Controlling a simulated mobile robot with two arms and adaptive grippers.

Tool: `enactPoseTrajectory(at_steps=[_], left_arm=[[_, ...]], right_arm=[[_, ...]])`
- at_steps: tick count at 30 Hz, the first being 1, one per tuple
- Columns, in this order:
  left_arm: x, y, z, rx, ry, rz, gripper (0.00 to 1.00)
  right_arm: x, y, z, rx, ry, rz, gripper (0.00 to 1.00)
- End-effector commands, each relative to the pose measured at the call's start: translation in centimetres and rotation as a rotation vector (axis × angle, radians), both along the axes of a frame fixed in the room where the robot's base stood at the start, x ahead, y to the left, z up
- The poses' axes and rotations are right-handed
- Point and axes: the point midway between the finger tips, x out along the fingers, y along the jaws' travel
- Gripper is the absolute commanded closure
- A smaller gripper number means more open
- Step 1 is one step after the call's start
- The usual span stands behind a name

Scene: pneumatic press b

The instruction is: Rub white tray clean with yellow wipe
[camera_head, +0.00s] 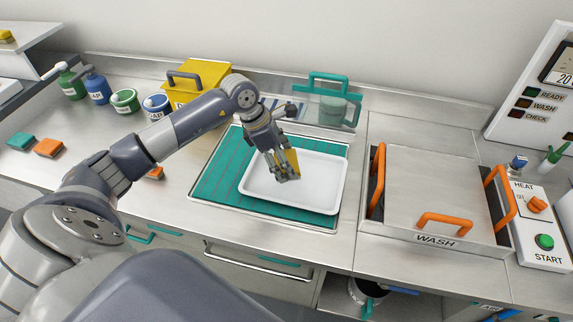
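The white tray (318,190) lies on a green mat (218,178) set in the counter. My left gripper (288,177) points down over the tray's left half. A yellow piece, apparently the yellow wipe (293,161), shows between its fingers, and the gripper looks shut on it. The fingers cover part of the wipe, and I cannot tell whether it touches the tray. The right part of the tray is bare. My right gripper is not in view.
Right of the tray stands a WASH box (430,185) with orange handles, then a panel with a green START button (544,241). Behind are a clear bin (325,105) with a green handle and a yellow box (205,75). Green and orange pads (48,148) lie left.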

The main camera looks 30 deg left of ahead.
Motion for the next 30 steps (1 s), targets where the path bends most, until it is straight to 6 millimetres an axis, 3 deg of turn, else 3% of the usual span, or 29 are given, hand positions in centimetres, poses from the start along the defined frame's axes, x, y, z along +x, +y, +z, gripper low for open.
enactPoseTrajectory(at_steps=[9,26,30], left_arm=[[0.1,0.9,2.6,0.000,0.000,0.004,0.54],[0.1,0.9,2.6,0.000,-0.001,0.004,0.54],[-0.4,0.1,2.1,-0.001,0.001,-0.069,0.54]], right_arm=[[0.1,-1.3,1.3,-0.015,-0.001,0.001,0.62],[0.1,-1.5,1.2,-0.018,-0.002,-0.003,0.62],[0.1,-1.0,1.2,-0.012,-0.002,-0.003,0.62]])
